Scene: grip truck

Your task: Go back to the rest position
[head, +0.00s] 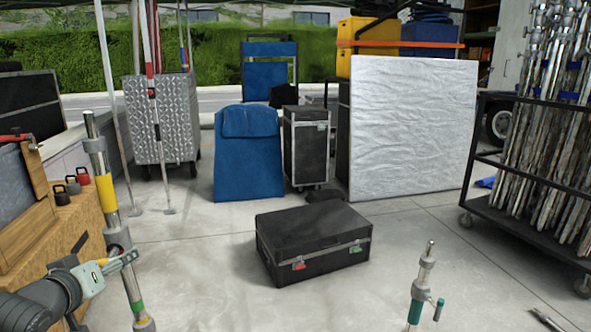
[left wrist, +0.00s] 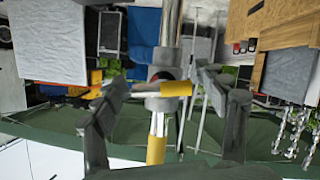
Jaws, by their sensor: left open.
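My left gripper (head: 128,258) is at the lower left of the head view, beside an upright metal stand pole (head: 104,190) with a yellow band. In the left wrist view my left gripper (left wrist: 168,92) has its two fingers spread apart. The pole (left wrist: 156,122), with its yellow sections, shows between and beyond the fingers; I cannot tell whether they touch it. My right gripper is in neither view.
A black case (head: 312,245) lies on the concrete floor ahead. A shorter stand (head: 422,290) rises at the lower right. A cart of metal poles (head: 545,130) stands at right. A wooden crate (head: 60,225) is at left.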

